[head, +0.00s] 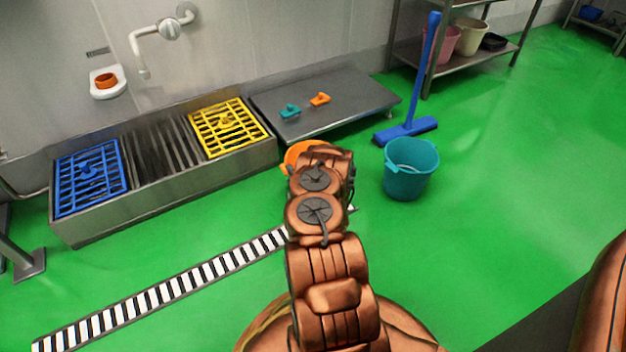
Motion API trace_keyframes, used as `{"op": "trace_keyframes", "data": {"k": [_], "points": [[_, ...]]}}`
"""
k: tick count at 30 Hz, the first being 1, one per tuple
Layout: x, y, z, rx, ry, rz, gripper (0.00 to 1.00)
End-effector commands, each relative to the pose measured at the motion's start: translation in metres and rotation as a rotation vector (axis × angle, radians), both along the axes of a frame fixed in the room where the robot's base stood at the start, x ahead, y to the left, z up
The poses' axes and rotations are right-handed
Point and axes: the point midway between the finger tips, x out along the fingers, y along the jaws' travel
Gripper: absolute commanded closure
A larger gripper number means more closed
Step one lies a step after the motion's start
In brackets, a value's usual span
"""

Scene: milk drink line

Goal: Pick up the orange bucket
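An orange bucket (293,155) stands on the green floor just in front of the metal sink units, near the middle of the head view. Only its upper left part shows; my copper-coloured arm covers the rest. My arm reaches forward from the bottom of the picture toward the bucket. My gripper is hidden behind the arm links, so I cannot see its fingers or whether it touches the bucket.
A teal bucket (411,170) stands to the right, with a blue broom (408,128) behind it. A low metal table (345,110) and a sink trough (170,200) line the wall. A striped floor drain (160,292) runs at left. The right floor is open.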

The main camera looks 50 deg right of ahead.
Motion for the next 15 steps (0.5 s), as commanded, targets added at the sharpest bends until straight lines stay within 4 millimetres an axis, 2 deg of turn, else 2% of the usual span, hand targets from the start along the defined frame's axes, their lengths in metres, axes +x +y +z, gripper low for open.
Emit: {"op": "trace_keyframes", "data": {"k": [2, 15], "points": [[0.0000, 0.0001, -0.0001, 0.000, 0.000, 0.000, 0.49], [-0.0006, 0.0002, -0.0011, 0.001, 0.003, -0.001, 0.95]]}}
